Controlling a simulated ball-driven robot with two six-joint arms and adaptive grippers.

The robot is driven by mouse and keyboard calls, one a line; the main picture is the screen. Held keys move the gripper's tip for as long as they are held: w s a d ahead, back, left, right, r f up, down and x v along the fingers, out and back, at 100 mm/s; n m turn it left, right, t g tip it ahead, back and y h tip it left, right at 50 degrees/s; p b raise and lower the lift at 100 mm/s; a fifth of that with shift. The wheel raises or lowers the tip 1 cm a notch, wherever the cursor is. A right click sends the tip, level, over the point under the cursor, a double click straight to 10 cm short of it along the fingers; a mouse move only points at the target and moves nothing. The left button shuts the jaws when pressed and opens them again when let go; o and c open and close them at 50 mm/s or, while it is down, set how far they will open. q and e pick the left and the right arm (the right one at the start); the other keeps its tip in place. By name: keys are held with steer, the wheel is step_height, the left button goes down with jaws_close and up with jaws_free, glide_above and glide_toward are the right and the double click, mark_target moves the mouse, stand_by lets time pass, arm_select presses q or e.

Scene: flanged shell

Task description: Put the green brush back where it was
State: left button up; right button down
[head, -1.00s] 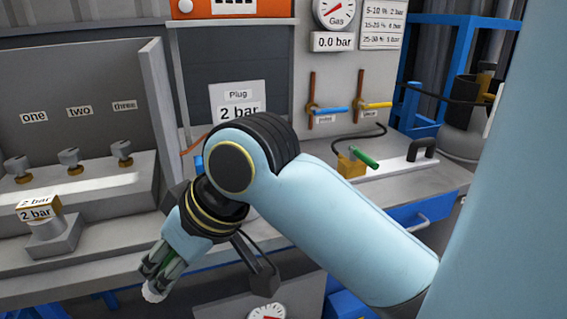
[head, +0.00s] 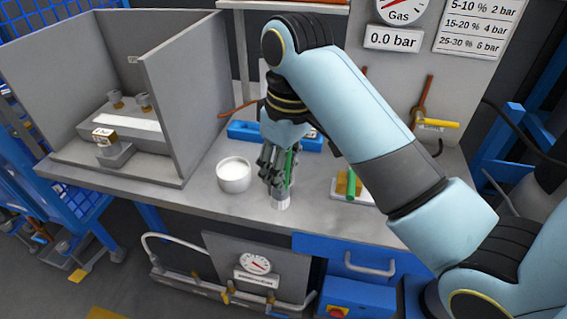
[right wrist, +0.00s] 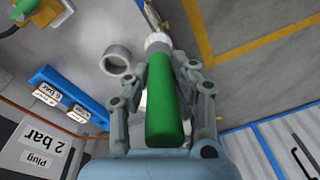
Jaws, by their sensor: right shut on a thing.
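The green brush has a green handle and a pale ferrule. My right gripper (head: 277,172) is shut on it, with the fingers on either side of the handle. In the right wrist view, the brush (right wrist: 163,105) lies between the fingers and its ferrule points up in the picture. In the head view, the brush (head: 289,166) is mostly hidden by the fingers and points down near the bench's front edge. I cannot tell whether its tip touches anything. My left gripper is not in view.
A white-filled pot (head: 234,177) stands left of the gripper on the grey bench (head: 205,205). A hollow grey ring or cup (right wrist: 116,60) shows beside the brush. A labelled blue tray (head: 248,131) lies behind. A green-handled brass valve (head: 351,185) stands to the right.

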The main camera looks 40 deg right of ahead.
steer(key=shift+w+r+p, duration=0.2)
steer(key=shift+r+p, duration=0.15)
steer(key=shift+r, duration=0.55)
steer(key=shift+w+d+g, duration=0.1)
steer(key=shift+w+g, duration=0.05)
steer(key=shift+g, duration=0.15)
steer(key=shift+w+d+f+b, duration=0.2)
steer(key=shift+w+d+f, duration=0.9)
steer(key=shift+w+f, duration=0.6)
steer(key=shift+w+d+f+b, duration=0.15)
steer(key=shift+w+d+f, duration=1.1)
steer(key=shift+f, duration=0.7)
steer(key=shift+w+d+f+b, duration=0.2)
steer(key=shift+w+d+f, duration=0.7)
steer(key=shift+w+f, duration=0.9)
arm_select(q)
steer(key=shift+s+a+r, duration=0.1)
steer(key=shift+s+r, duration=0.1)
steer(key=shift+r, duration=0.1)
arm_select(e)
steer(key=shift+s, duration=0.1)
